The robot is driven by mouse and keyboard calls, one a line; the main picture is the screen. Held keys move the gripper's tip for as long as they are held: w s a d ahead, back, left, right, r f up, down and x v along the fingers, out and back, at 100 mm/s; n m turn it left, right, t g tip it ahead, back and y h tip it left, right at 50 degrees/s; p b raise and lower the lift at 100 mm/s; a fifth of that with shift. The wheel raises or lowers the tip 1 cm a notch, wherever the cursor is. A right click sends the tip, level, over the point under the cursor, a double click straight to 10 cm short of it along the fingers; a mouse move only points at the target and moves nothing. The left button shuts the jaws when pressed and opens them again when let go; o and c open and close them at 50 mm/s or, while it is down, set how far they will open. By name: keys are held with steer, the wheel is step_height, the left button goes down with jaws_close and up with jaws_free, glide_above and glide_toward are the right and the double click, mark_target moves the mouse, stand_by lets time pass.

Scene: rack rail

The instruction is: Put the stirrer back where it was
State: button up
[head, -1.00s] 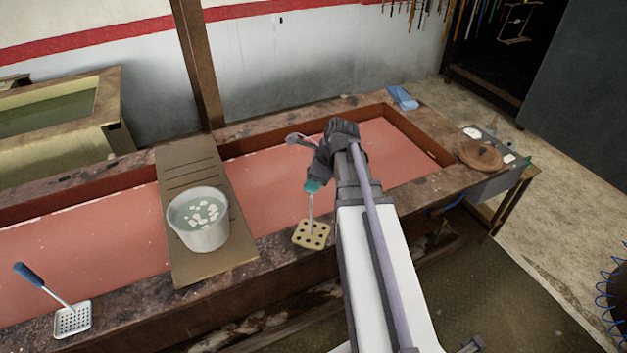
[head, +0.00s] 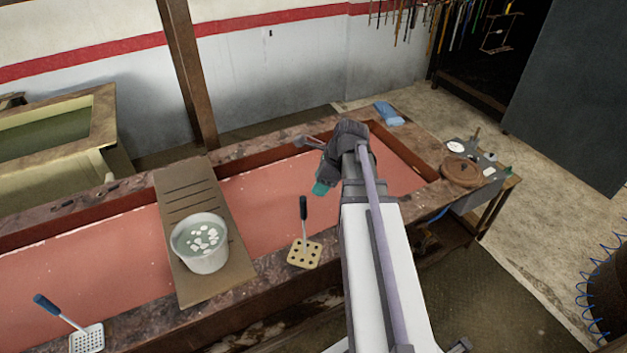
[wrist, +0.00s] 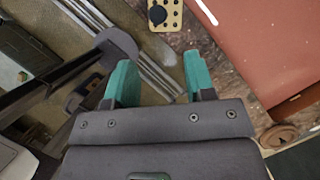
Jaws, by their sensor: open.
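The stirrer (head: 304,209), with a black handle and thin shaft, stands about upright in the yellow holed block (head: 305,253) on the bath's front ledge. Which hole it stands in is not clear. In the wrist view, the round black handle top of the stirrer (wrist: 157,16) shows over the holed block (wrist: 172,22) at the top edge. My gripper (head: 322,186) is to the right of the handle and apart from it. Its teal fingers are spread and empty, as the wrist view of the gripper (wrist: 157,78) shows.
A board (head: 205,285) across the red bath (head: 80,240) bears a white bucket (head: 203,258) with pale pieces floating. A blue-handled skimmer (head: 86,339) lies at the left ledge. A blue cloth (head: 388,114) and a brown round lid (head: 461,171) are at the right.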

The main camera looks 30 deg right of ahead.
steer(key=s+a+n+g+h, duration=0.1)
steer(key=s+a+n, duration=0.2)
steer(key=a+n, duration=0.7)
steer(key=s+a+f+n+g+h, duration=0.1)
steer(key=s+a+n+g+h, duration=0.1)
steer(key=a+n, duration=0.7)
steer(key=s+n, duration=0.1)
steer(key=n, duration=0.6)
steer(key=shift+a+f+h, duration=0.15)
steer(key=shift+a+h, duration=0.15)
steer(key=shift+a, duration=0.05)
step_height(320, 180, down, 22)
steer(key=b, duration=2.2)
steer(key=shift+b, duration=0.3)
steer(key=shift+s+a+f, duration=0.1)
